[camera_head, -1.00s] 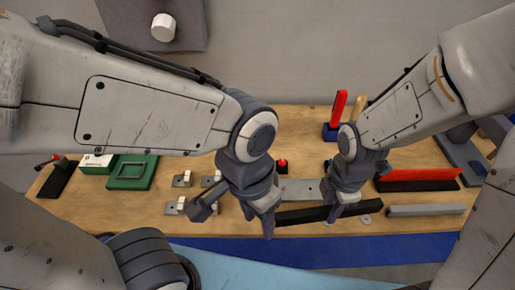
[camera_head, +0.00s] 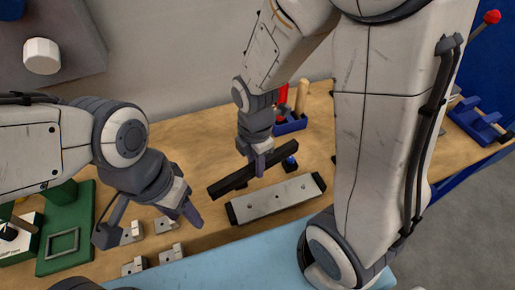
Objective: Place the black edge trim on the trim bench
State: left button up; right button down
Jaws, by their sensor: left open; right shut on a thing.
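The black edge trim (camera_head: 226,184) is a long dark bar held at a slant. My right gripper (camera_head: 257,166) is shut on it near its middle. The trim appears behind a long grey plate with black ends (camera_head: 275,200); whether it is raised above the table or touches it, I cannot tell. My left gripper (camera_head: 148,226) is open and empty, to the left of the trim, over small grey metal blocks. I cannot tell for sure which fixture is the trim bench.
Several small metal blocks (camera_head: 133,266) stand on the wooden table (camera_head: 188,133). A green tray (camera_head: 64,241) is at the left. A blue holder (camera_head: 290,125) with red and wooden handles stands behind the trim, and a blue-topped knob (camera_head: 289,163) is beside it.

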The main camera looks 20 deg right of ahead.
jog(key=w+d+f+m+b, duration=0.1)
jog(key=w+d+b, duration=0.1)
jog(key=w+d, duration=0.35)
jog(key=w+d+f+m+b, duration=0.1)
jog(key=w+d+m+b, duration=0.1)
jog(key=d, duration=0.7)
jog(key=a+f, duration=0.2)
jog(key=a, duration=0.1)
jog(key=w+a+f+p, duration=0.1)
jog(key=a+f, duration=0.1)
jog(key=a, duration=0.2)
jog(key=w+a+f+p, duration=0.1)
jog(key=a+f, duration=0.2)
jog(key=shift+w+a, duration=0.1)
jog(key=shift+a, duration=0.1)
jog(key=shift+a+f, duration=0.1)
jog(key=shift+f, duration=0.2)
notch_tip(320, 180, down, 3)
jog(key=shift+f+p, duration=0.1)
jog(key=shift+p, duration=0.45)
jog(key=shift+f, duration=0.2)
